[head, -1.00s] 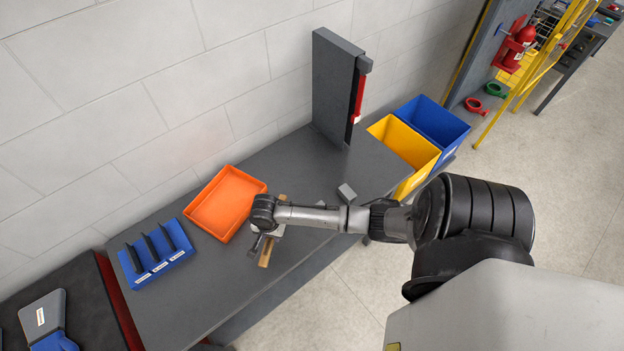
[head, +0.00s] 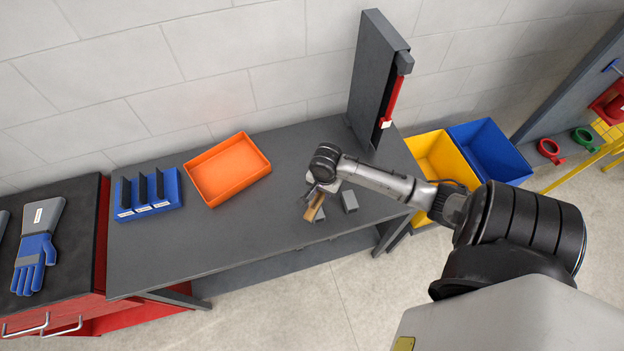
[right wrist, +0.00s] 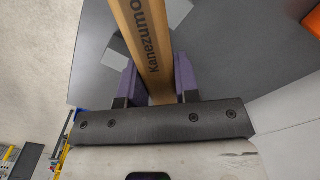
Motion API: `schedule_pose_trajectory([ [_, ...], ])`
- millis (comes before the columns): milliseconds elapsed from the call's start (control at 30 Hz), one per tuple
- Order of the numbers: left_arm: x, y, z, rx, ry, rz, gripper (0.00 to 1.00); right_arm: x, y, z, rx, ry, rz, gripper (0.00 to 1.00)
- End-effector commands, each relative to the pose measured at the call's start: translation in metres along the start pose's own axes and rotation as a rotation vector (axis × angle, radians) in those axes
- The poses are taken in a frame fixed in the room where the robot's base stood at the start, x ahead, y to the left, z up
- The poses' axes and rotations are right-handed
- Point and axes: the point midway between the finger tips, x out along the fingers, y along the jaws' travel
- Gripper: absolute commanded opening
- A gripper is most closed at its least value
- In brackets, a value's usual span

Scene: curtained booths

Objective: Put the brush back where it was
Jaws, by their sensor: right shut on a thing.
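The brush's flat wooden handle (right wrist: 146,45), with dark lettering, runs between the two purple fingers of my right gripper (right wrist: 156,85) in the right wrist view. The fingers are shut on it. In the head view, my right gripper (head: 318,190) is over the front part of the grey bench (head: 240,245), and part of the wooden handle (head: 314,208) shows below it. The brush head cannot be made out. Two small grey blocks lie by the handle, one to the right (head: 349,201) and one partly hidden (head: 319,216). My left gripper is not in view.
An orange tray (head: 205,196) and a blue slotted holder (head: 172,205) stand on the left half of the bench. A grey upright panel (head: 372,75) with a red strip stands at its right end. Yellow (head: 437,160) and blue (head: 490,150) bins are beyond. The bench's front left is clear.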

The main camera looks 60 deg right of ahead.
Motion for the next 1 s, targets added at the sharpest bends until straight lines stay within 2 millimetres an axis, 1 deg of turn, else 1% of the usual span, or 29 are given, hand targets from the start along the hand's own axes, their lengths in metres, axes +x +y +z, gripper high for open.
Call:
schedule_pose_trajectory([
  [100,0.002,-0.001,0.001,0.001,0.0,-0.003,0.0,0.013,-0.021,-0.013,0.004,0.002,-0.001,0.0],
  [300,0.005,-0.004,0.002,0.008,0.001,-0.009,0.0,0.038,-0.056,-0.034,0.004,0.002,0.0,0.0],
  [400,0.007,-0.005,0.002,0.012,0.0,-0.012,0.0,0.047,-0.07,-0.042,0.004,0.002,-0.001,0.0],
  [500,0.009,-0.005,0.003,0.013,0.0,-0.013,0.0,0.055,-0.08,-0.048,0.002,0.001,-0.001,0.0],
  [633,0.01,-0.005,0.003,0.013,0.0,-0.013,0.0,0.06,-0.088,-0.052,0.001,0.001,-0.001,0.0],
  [800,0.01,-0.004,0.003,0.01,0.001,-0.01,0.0,0.065,-0.091,-0.054,0.0,0.001,0.0,0.0],
  [867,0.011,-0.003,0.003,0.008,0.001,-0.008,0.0,0.071,-0.091,-0.054,0.001,0.0,0.002,0.0],
  [1000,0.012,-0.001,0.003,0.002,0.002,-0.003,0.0,0.09,-0.091,-0.054,0.002,0.001,0.001,0.0],
])
